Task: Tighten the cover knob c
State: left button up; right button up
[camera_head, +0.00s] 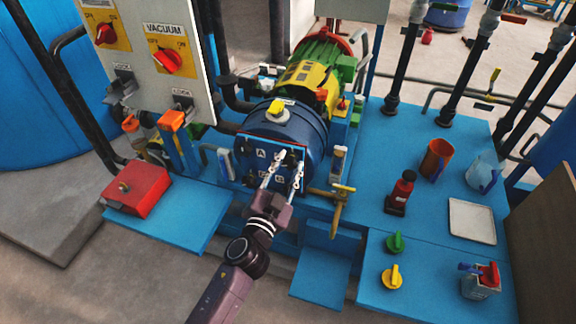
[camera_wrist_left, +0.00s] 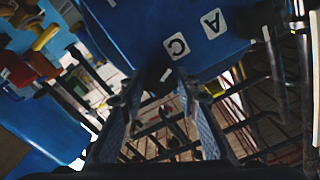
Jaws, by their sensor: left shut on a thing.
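The blue autoclave drum (camera_head: 285,125) stands in the middle of the head view, its blue square cover (camera_head: 254,166) facing me with letter labels. My left gripper (camera_head: 284,170) is at this cover and hides part of it. In the left wrist view the labels C and A show on the blue cover (camera_wrist_left: 195,62). Cover knob c (camera_wrist_left: 164,75), small and dark, sits below label C. My left gripper (camera_wrist_left: 161,88) is shut on it with the fingertips on either side. How far the knob is turned cannot be told. My right gripper is not in view.
A brass-coloured valve handle (camera_head: 341,200) is right of the cover. A red box (camera_head: 138,188) and the VACUUM panel (camera_head: 165,50) are at left.

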pick_arm(q)
jog(key=m, duration=0.6)
jog(key=shift+m, duration=0.3)
jog(key=m, duration=0.5)
jog(key=shift+d+f, duration=0.1)
jog(key=m, duration=0.5)
jog(key=shift+m, duration=0.4)
jog(key=m+p, duration=0.1)
jog(key=m, duration=0.3)
jog(key=shift+f+m, duration=0.1)
jog(key=shift+m, duration=0.7)
